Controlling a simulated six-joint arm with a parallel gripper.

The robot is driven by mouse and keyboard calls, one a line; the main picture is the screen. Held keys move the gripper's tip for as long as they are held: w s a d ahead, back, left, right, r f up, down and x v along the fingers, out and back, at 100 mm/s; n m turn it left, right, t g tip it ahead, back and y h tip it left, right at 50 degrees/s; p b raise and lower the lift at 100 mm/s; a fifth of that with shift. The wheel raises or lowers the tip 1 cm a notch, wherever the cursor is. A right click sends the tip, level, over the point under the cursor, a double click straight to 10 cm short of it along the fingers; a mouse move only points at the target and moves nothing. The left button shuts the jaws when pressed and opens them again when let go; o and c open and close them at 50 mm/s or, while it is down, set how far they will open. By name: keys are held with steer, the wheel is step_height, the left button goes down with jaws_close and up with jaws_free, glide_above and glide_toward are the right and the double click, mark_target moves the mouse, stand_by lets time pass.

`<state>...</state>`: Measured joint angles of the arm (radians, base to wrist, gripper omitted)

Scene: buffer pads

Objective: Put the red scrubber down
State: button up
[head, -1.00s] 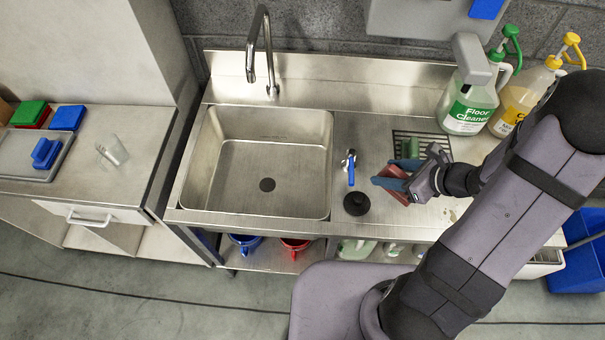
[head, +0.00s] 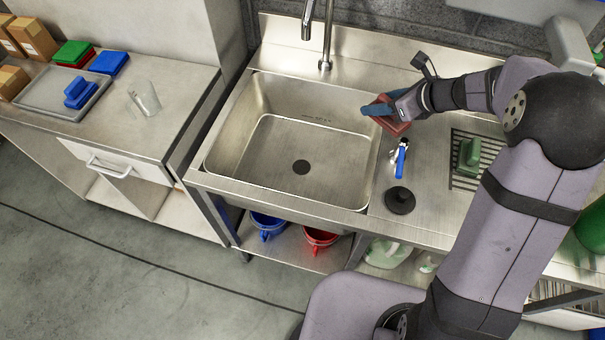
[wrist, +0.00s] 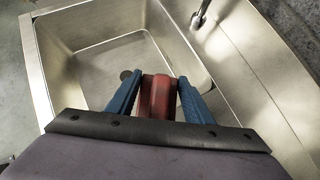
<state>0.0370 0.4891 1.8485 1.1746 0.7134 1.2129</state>
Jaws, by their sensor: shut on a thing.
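My gripper (head: 378,109) is shut on the red scrubber (head: 394,126), holding it above the right rim of the sink (head: 375,165). In the wrist view the red scrubber (wrist: 158,95) sits between the two blue fingers of my gripper (wrist: 157,92), with the sink basin beyond it. A green scrubber (head: 469,153) rests on the dark slotted drain grid (head: 462,182) to the right of the sink. On the left counter, a grey tray (head: 45,92) holds a blue scrubber (head: 80,93).
A tall faucet (head: 328,30) stands behind the sink. A blue-handled tap (head: 401,160) and a black round stopper (head: 399,200) are on the steel right of the basin. A clear glass (head: 145,98) and stacked coloured pads (head: 73,53) are on the left counter. The basin is empty.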

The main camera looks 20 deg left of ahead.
steer(key=a+f+n+g+y+b, duration=0.1)
steer(key=a+f+n+g+b, duration=0.1)
steer(key=a+f+b, duration=1.7)
steer(key=shift+a+f+p, duration=0.5)
steer(key=shift+a+f, duration=0.1)
steer(key=shift+f, duration=1.55)
steer(key=shift+a+f+p, duration=0.55)
steer(key=shift+f, duration=1.55)
steer(key=shift+a+f+p, duration=0.5)
steer(key=shift+a+f, duration=0.1)
steer(key=shift+f, duration=1.55)
steer(key=shift+f, duration=0.2)
steer(key=o, duration=1.2)
steer(key=shift+t, duration=0.3)
steer(key=shift+r, duration=0.15)
